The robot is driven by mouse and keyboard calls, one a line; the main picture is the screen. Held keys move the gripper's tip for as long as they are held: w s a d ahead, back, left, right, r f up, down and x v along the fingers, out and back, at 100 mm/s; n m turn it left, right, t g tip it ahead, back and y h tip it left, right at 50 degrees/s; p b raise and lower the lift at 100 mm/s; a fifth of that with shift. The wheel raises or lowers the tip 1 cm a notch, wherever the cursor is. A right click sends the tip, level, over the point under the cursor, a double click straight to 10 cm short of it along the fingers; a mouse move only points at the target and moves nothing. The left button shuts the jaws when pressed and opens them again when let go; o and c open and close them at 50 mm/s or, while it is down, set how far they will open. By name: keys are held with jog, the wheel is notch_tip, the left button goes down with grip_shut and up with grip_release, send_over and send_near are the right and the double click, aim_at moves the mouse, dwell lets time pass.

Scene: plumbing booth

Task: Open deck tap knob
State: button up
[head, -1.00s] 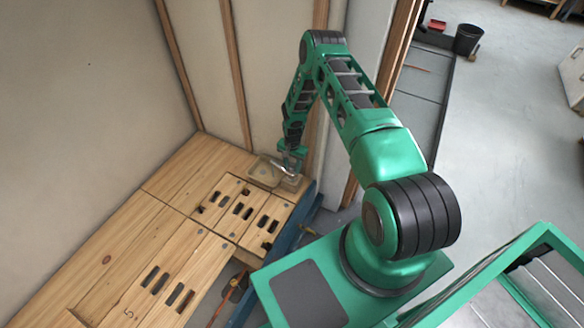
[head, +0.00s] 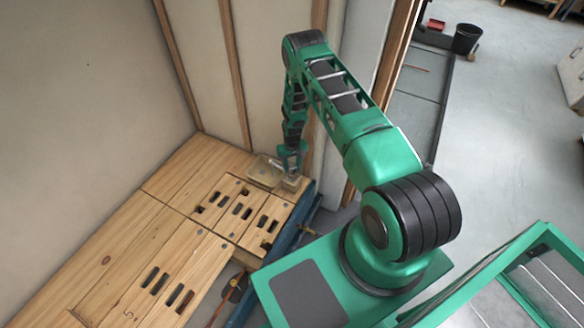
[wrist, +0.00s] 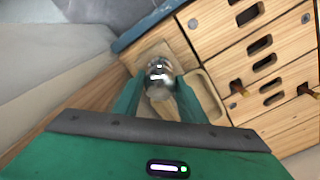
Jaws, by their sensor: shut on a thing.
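The deck tap shows in the wrist view as a shiny chrome knob (wrist: 159,74) above a small square wooden base (wrist: 147,54). My gripper (wrist: 160,98) has one green finger on each side of the knob and is shut on it. In the head view my gripper (head: 291,168) points down at the tap at the back right corner of the bench. There it hides most of the tap, so I cannot tell how far the knob is turned.
A small pale basin (head: 264,172) lies just left of the tap; it also shows in the wrist view (wrist: 204,96). The wooden bench (head: 184,172) has several slotted panels. A blue rail (head: 285,238) runs along its edge. A wall with wooden studs (head: 238,75) stands close behind.

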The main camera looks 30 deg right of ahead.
aim_at(291, 165)
jog(key=shift+w+a+r+n, duration=0.1)
jog(key=shift+w+r+n, duration=0.05)
jog(key=shift+w+n, duration=0.25)
jog(key=o, duration=0.8)
jog(key=shift+o, duration=1.3)
jog(key=shift+s, duration=0.2)
notch_tip(291, 165, up, 11)
jog(key=shift+f, duration=0.2)
